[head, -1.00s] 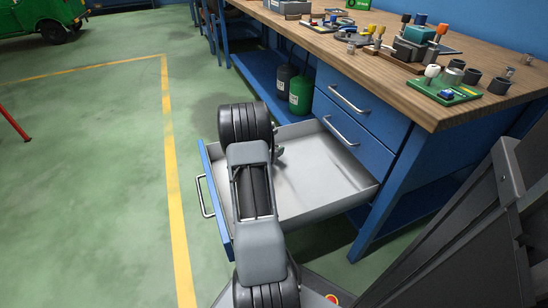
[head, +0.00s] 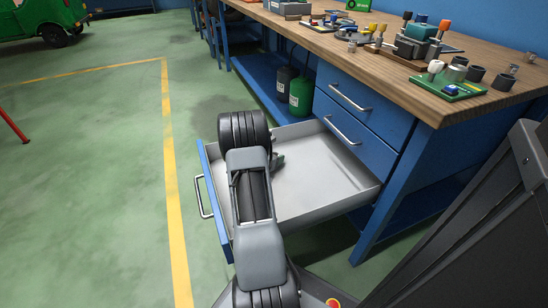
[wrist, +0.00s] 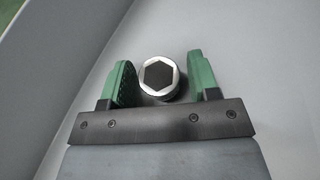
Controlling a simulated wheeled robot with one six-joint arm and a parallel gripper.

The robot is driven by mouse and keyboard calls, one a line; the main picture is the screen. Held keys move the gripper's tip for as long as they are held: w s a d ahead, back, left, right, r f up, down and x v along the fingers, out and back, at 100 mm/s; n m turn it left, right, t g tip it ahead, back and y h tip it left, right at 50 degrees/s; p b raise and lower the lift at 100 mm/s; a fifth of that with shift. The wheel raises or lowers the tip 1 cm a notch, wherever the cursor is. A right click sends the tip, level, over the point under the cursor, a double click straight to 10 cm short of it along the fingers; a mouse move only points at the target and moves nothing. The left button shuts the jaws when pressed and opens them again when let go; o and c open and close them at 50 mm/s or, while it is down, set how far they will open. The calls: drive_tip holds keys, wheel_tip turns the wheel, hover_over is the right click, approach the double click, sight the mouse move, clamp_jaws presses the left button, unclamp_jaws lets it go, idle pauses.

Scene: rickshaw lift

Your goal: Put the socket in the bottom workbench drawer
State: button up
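The socket (wrist: 159,77) is a short silver cylinder with a dark hexagonal opening facing the wrist camera. It sits between the two green fingers of my gripper (wrist: 161,80) over a plain grey surface. The fingers are apart, with a narrow gap showing at the socket's right side; contact on the left is hard to tell. In the head view my gripper (head: 277,160) is low inside the open bottom drawer (head: 325,172), partly hidden by my arm. I cannot make out the socket in the head view.
Two shut drawers (head: 352,112) are above the open one. The wooden workbench top (head: 400,80) holds several sockets and tools. A green bottle (head: 301,96) and a dark bottle (head: 284,86) stand on the lower shelf.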

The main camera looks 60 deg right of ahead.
drive_tip(key=shift+o, duration=0.6)
drive_tip(key=shift+r+p, duration=0.25)
drive_tip(key=shift+p, duration=0.15)
drive_tip(key=p+v, duration=0.3)
drive_tip(key=v, duration=0.9)
drive_tip(key=shift+f, duration=0.1)
